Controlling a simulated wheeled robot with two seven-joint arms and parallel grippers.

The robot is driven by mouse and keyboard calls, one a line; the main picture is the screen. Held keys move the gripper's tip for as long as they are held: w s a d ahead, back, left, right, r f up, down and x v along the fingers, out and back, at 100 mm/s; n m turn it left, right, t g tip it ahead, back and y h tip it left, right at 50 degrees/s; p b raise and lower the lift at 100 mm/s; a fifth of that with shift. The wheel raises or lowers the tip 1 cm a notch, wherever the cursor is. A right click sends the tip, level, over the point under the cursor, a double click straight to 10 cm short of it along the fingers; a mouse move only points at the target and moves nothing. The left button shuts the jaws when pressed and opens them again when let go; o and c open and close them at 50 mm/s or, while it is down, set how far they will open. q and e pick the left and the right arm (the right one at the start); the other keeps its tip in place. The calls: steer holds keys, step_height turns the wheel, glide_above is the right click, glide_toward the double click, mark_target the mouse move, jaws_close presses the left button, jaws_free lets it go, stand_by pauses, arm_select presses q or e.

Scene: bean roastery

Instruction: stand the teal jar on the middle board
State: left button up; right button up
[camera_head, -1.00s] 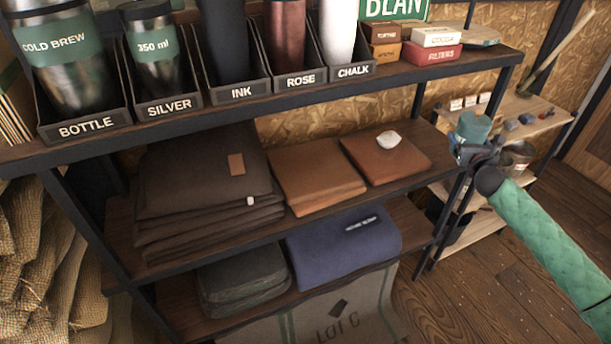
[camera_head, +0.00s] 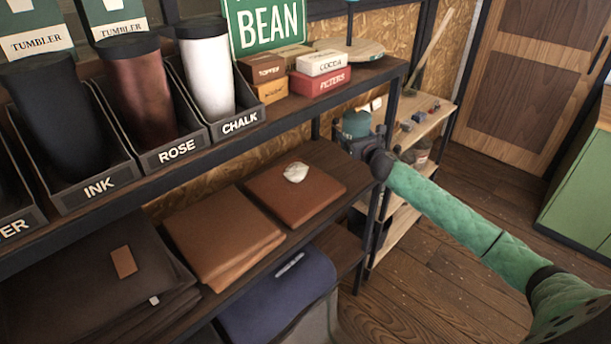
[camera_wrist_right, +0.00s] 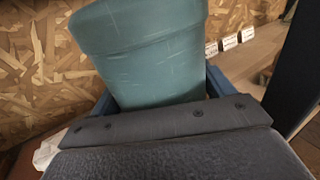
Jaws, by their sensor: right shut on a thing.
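The teal jar (camera_head: 356,123) is held upright in my right gripper (camera_head: 357,143), near the right end of the shelf unit. In the right wrist view the teal jar (camera_wrist_right: 145,50) fills the upper middle, between the blue fingers of the gripper (camera_wrist_right: 160,100). The middle board (camera_head: 327,155) carries folded cloths, and its right end has bare wood. The jar appears above or near that right end; whether it touches the board cannot be told. My left gripper is not in view.
On the middle board lie folded brown aprons (camera_head: 90,285) and a brown cloth (camera_head: 295,190) with a white lump (camera_head: 295,172) on it. The top board (camera_head: 150,185) holds tumblers and boxes above. A dark shelf post (camera_head: 385,150) stands by my gripper. A smaller side shelf (camera_head: 425,125) is behind.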

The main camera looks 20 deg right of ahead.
steer(key=f, duration=0.2)
steer(key=f+p, duration=0.1)
steer(key=f, duration=0.1)
steer(key=shift+w+f, duration=0.1)
steer(key=shift+w, duration=0.15)
steer(key=shift+s+f, duration=0.15)
steer(key=shift+f, duration=1.15)
step_height(320, 180, down, 2)
steer(key=shift+f+p, duration=0.25)
steer(key=shift+p, duration=0.25)
steer(key=shift+f, duration=0.4)
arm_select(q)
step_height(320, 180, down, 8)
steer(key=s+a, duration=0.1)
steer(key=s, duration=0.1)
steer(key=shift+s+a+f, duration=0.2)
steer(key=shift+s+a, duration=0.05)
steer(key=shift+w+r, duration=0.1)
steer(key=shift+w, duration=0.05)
arm_select(e)
steer(key=o, duration=1.2)
steer(key=shift+f, duration=0.1)
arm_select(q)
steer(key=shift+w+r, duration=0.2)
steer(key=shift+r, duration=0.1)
arm_select(e)
steer(key=shift+o, duration=0.2)
